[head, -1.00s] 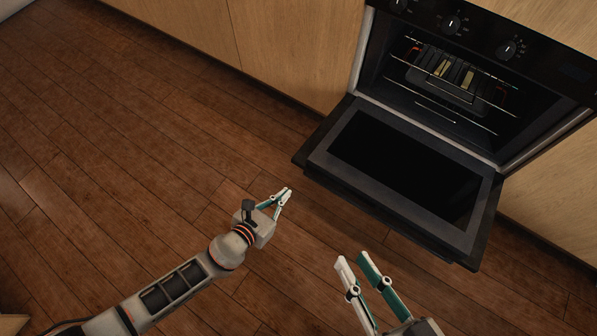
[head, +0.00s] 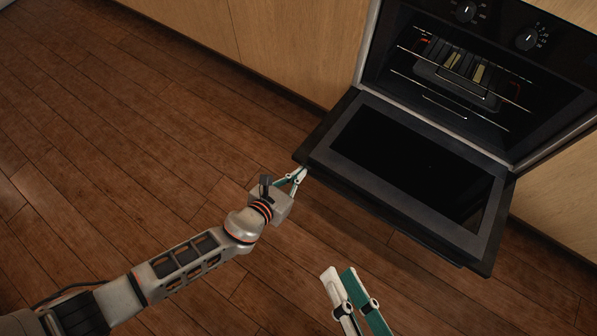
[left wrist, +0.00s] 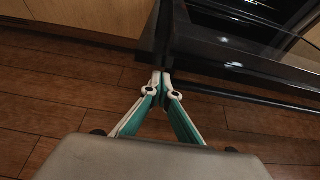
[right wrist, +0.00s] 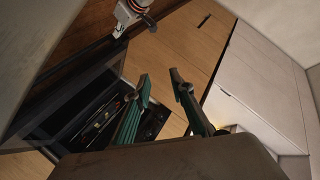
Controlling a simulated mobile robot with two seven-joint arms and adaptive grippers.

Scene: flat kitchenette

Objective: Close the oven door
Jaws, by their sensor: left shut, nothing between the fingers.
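The black oven door (head: 410,165) hangs open and lies about flat, with its dark glass facing up, below the oven (head: 465,75). My left gripper (head: 301,173) is shut and empty at the door's front left corner. In the left wrist view the closed fingertips (left wrist: 161,77) sit right by the edge of the door (left wrist: 225,60); I cannot tell whether they touch it. My right gripper (head: 338,273) is open and empty, in front of the door and apart from it. Its spread fingers also show in the right wrist view (right wrist: 159,77).
Wire racks and a dark tray (head: 455,72) are inside the oven. Wooden cabinet fronts (head: 290,45) flank it. The wooden floor (head: 110,140) to the left is clear. Knobs (head: 527,38) line the panel above the oven opening.

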